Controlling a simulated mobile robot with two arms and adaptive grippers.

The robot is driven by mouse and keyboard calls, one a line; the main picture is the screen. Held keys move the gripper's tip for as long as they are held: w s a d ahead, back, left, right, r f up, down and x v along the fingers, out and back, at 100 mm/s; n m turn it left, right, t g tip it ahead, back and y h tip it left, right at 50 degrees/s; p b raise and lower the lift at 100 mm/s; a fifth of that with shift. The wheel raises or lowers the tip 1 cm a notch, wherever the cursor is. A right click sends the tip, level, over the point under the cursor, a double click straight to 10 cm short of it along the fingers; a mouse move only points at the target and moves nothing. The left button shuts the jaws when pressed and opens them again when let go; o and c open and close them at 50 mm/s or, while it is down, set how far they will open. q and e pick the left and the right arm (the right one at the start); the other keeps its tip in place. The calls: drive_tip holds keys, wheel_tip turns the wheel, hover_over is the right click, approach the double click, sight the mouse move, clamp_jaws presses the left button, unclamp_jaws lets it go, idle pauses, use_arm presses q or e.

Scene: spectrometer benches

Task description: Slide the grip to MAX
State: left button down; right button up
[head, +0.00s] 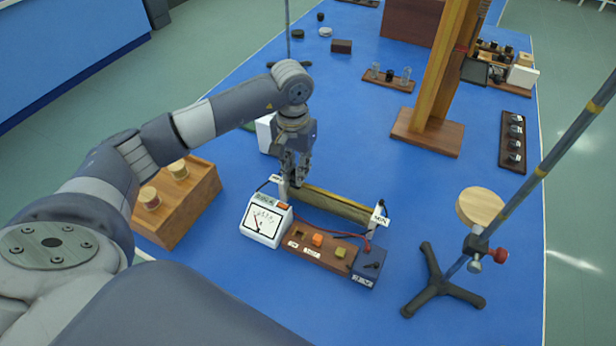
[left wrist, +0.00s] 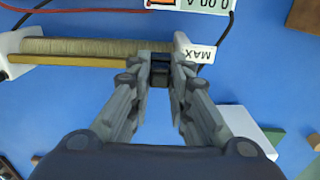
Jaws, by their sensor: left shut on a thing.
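The slide rheostat has a long tan wound coil (head: 338,203) between white end blocks. Its right end in the head view carries a MIN label (head: 380,216). In the left wrist view the coil (left wrist: 90,46) runs left from the end block with the MAX label (left wrist: 199,54). My left gripper (head: 291,184) points down at the coil's left end in the head view. In the left wrist view its fingers (left wrist: 160,66) are shut on the dark grip (left wrist: 159,73), close beside the MAX end block. The fingers hide part of the grip. My right gripper is not in view.
A white meter (head: 266,221) and a wooden switch board (head: 318,248) stand in front of the rheostat, with red and black wires. A wooden block (head: 178,207) is to the left, and a tripod stand (head: 440,285) to the right. Blue bench lies free behind the coil.

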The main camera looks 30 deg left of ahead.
sight(293, 171)
use_arm(q)
drive_tip(key=shift+a+r, duration=0.1)
drive_tip(key=shift+a, duration=0.05)
drive_tip(key=c, duration=1.8)
unclamp_jaws()
drive_tip(key=shift+c, duration=0.2)
drive_tip(key=o, duration=0.4)
drive_tip(key=shift+a, duration=0.15)
drive_tip(key=shift+c, duration=0.2)
drive_tip(key=shift+a, duration=0.1)
drive_tip(key=shift+d+r, duration=0.2)
drive_tip(key=shift+r, duration=0.1)
wheel_tip(293, 171, up, 11)
drive_tip(key=shift+a+r, duration=0.15)
